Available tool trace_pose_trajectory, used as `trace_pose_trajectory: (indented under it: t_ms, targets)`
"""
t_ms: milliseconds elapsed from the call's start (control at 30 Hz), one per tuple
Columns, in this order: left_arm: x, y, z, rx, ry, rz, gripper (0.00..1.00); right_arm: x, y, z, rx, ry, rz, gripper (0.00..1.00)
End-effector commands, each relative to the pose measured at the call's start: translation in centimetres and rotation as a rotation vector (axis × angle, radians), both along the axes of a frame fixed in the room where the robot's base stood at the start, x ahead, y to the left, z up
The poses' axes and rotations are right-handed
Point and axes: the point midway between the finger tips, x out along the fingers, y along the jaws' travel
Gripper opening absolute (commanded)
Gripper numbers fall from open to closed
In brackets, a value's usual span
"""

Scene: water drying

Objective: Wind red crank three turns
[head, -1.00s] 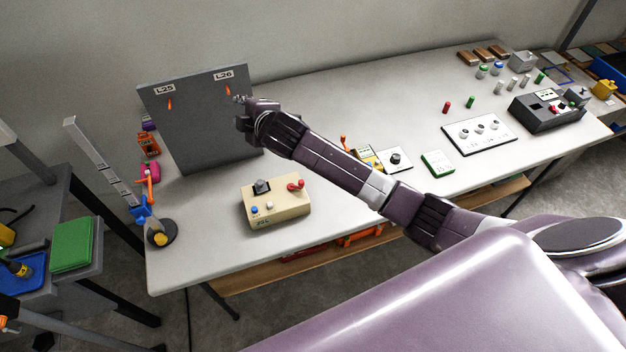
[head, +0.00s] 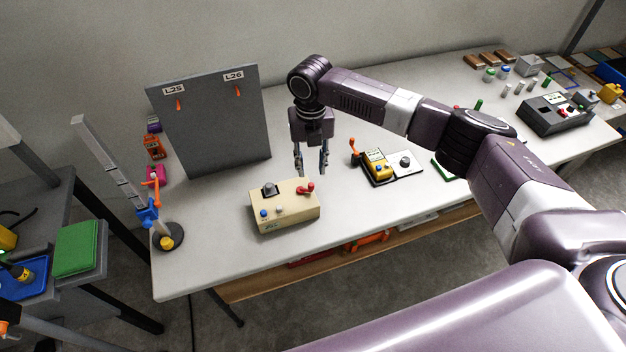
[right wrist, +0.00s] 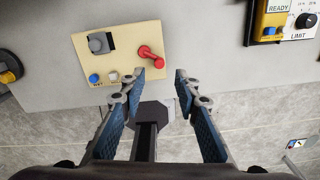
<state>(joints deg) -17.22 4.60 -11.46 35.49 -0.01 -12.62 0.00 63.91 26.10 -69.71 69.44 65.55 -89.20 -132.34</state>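The red crank (head: 306,188) sits on the top right of a beige box (head: 285,214) on the table. In the right wrist view the red crank (right wrist: 150,55) shows as a short bent arm on the beige box (right wrist: 118,52). My right gripper (head: 312,172) points down just above and behind the box, near the crank. Its fingers are apart and empty in the right wrist view (right wrist: 167,80), with the crank just beyond the left fingertip. I see no contact with the crank. My left gripper is not in view.
The box also carries a dark knob (head: 269,188) and a blue button (head: 264,213). A grey panel (head: 215,130) with orange hooks stands behind left. A yellow unit (head: 378,166) with an orange lever (head: 355,150) lies to the right. The table's front edge is close to the box.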

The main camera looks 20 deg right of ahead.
Motion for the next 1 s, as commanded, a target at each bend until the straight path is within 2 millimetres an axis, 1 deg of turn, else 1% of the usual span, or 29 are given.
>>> trace_pose_trajectory:
  t_ms: [33,200,300,400,533,767,1000]
  targets:
    - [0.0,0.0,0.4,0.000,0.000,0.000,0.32,-0.1,0.0,-0.7,-0.001,0.004,-0.002,0.29]
    - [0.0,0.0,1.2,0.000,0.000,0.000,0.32,-0.1,0.0,-3.5,-0.001,0.001,-0.003,0.29]
    - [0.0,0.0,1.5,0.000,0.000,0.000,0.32,-0.1,0.0,-4.9,-0.001,0.001,-0.004,0.29]
    - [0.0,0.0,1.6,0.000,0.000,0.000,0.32,0.0,0.0,-5.9,0.000,0.000,-0.004,0.29]
    - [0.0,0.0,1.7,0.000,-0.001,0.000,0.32,0.0,0.0,-6.6,0.001,-0.002,-0.003,0.29]
    - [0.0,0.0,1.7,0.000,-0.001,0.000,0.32,0.0,0.0,-6.7,0.001,-0.003,-0.003,0.29]
    - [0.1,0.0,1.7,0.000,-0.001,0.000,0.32,0.0,0.0,-6.6,0.001,-0.003,-0.004,0.03]
